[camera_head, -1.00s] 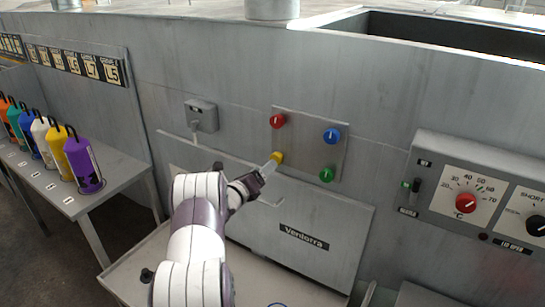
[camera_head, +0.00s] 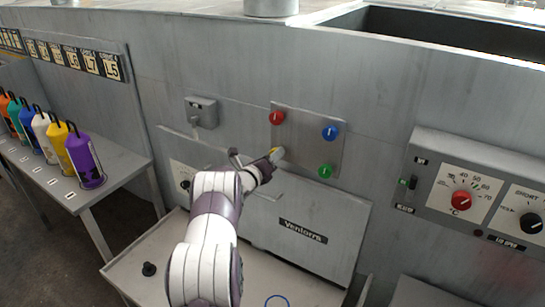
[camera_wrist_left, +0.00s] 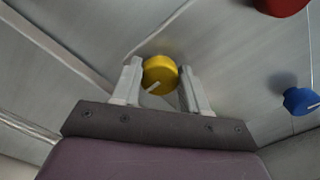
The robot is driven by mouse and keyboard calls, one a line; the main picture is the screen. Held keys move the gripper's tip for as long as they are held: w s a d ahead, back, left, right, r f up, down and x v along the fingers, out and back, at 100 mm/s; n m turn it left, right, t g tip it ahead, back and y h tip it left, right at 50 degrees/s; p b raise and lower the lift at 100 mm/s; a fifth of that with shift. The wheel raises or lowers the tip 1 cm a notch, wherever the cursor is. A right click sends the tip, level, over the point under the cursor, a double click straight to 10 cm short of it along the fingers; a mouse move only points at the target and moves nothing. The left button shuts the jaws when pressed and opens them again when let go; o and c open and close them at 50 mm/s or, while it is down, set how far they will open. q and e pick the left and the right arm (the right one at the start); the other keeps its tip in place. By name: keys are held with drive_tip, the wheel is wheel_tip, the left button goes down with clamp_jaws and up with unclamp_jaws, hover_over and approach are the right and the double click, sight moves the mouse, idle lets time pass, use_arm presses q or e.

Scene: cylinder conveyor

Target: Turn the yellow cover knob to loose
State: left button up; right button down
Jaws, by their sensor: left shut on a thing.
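The yellow cover knob (camera_head: 275,149) is at the lower left of a square metal plate on the grey wall, mostly covered by my left gripper (camera_head: 276,155) in the head view. In the left wrist view the yellow knob (camera_wrist_left: 160,72) sits between the two fingertips of my left gripper (camera_wrist_left: 162,80). The fingers are shut on its sides. A short white mark on the knob points to the lower left in that view. My right gripper is in neither view.
The plate (camera_head: 302,145) also carries a red knob (camera_head: 277,118), a blue knob (camera_head: 331,133) and a green knob (camera_head: 325,171). A grey cover panel (camera_head: 330,215) lies below. A control box (camera_head: 440,165) is at the right. Coloured cylinders (camera_head: 85,160) stand on a left bench.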

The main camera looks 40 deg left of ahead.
use_arm(q)
drive_tip(key=n+b, duration=0.1)
drive_tip(key=n, duration=1)
drive_tip(key=n+b, duration=0.1)
drive_tip(key=n, duration=1.1)
drive_tip(key=f+n+b, duration=0.1)
drive_tip(key=n, duration=1)
drive_tip(key=shift+d+n, duration=0.25)
drive_tip(key=shift+n, duration=0.45)
drive_tip(key=o, duration=1.1)
drive_tip(key=shift+r, duration=0.1)
drive_tip(key=shift+c, duration=0.2)
